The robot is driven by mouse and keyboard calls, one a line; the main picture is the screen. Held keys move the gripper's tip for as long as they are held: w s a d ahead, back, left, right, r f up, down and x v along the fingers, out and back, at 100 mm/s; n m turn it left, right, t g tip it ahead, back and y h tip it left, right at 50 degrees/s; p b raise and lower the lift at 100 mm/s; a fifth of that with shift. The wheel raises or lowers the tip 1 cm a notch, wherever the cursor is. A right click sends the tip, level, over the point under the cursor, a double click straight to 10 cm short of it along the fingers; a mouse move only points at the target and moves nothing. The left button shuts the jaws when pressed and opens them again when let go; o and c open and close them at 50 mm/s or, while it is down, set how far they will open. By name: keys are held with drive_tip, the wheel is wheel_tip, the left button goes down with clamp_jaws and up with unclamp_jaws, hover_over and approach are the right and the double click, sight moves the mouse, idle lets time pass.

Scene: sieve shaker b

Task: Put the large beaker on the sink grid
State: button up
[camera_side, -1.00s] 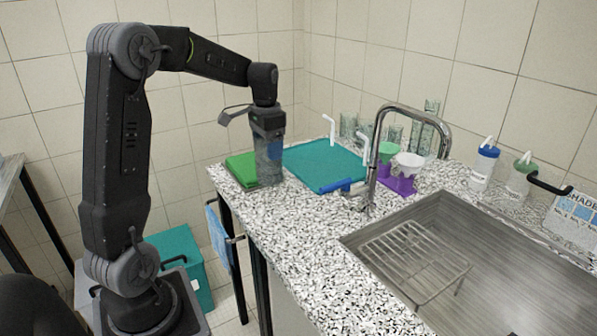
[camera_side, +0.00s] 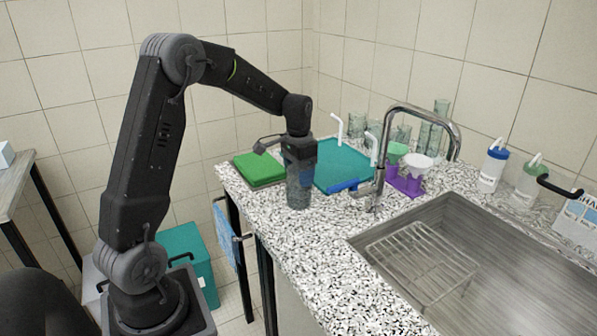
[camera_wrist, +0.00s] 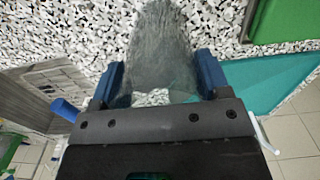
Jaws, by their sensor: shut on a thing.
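My gripper (camera_side: 300,160) points down over the counter and is shut on a large clear beaker (camera_side: 299,192). In the wrist view the beaker (camera_wrist: 163,55) stands between the two blue fingers of my gripper (camera_wrist: 160,82). The beaker looks upright and close to the counter; I cannot tell whether its base touches it. The sink grid (camera_side: 421,262) is a metal wire rack inside the steel sink, to the right of the beaker and nearer the camera. Nothing lies on the grid.
A green pad (camera_side: 259,168) and a teal mat (camera_side: 343,166) lie behind the beaker. Purple-stand funnels (camera_side: 405,181) and bottles (camera_side: 492,168) stand farther right. The speckled counter (camera_side: 300,250) in front is clear.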

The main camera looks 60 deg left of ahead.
drive_tip(key=shift+f, duration=0.1)
drive_tip(key=o, duration=1)
wheel_tip(320, 180, up, 11)
drive_tip(key=s+d+r+t, duration=0.1)
drive_tip(key=s+d+r, duration=0.3)
drive_tip(key=d, duration=0.4)
drive_tip(key=s+d+f+t, duration=0.1)
drive_tip(key=s+d, duration=0.3)
drive_tip(key=s, duration=0.1)
drive_tip(key=s+d+f+t, duration=0.1)
drive_tip(key=s+d+t, duration=0.1)
drive_tip(key=s+d, duration=0.3)
drive_tip(key=s+d+f+t, duration=0.1)
drive_tip(key=s+d, duration=0.3)
drive_tip(key=s, duration=0.2)
drive_tip(key=shift+s+d+f+t, duration=0.1)
drive_tip(key=shift+s+d+t, duration=0.1)
drive_tip(key=shift+s+t, duration=0.15)
